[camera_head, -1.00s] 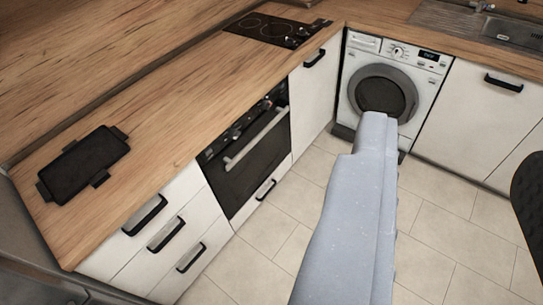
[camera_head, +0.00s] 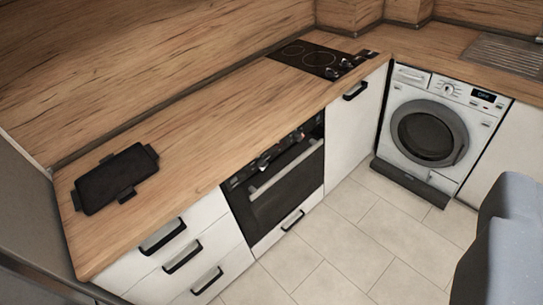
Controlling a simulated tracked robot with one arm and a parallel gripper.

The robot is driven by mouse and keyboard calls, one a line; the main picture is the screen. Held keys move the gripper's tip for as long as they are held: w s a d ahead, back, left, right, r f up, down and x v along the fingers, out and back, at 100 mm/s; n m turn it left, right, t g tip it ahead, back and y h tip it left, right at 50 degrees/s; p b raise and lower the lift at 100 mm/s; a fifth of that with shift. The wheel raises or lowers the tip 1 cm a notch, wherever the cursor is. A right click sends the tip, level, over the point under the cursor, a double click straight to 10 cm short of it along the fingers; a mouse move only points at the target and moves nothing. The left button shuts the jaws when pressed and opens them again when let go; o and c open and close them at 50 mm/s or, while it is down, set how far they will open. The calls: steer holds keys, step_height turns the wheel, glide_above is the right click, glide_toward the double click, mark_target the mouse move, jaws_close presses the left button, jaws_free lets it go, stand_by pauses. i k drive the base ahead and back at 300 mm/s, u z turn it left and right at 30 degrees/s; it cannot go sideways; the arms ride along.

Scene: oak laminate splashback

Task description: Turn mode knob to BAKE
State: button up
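The built-in oven (camera_head: 285,180) sits under the wooden counter, with a dark glass door and a light bar handle (camera_head: 286,169). Its dark control panel (camera_head: 272,150) runs along the top edge and carries several small knobs (camera_head: 263,161). The knobs are too small to tell which one is the mode knob or where it points. My gripper's fingers are not in view.
A black tray (camera_head: 116,178) lies on the counter (camera_head: 200,135) at the left. A cooktop (camera_head: 322,60) is set in the counter beyond the oven. A washing machine (camera_head: 428,131) stands at the right. The tiled floor (camera_head: 340,235) before the oven is clear.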

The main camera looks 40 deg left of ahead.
mark_target(261, 164)
steer(key=u, duration=0.3)
steer(key=i, duration=1.25)
steer(key=u, duration=0.6)
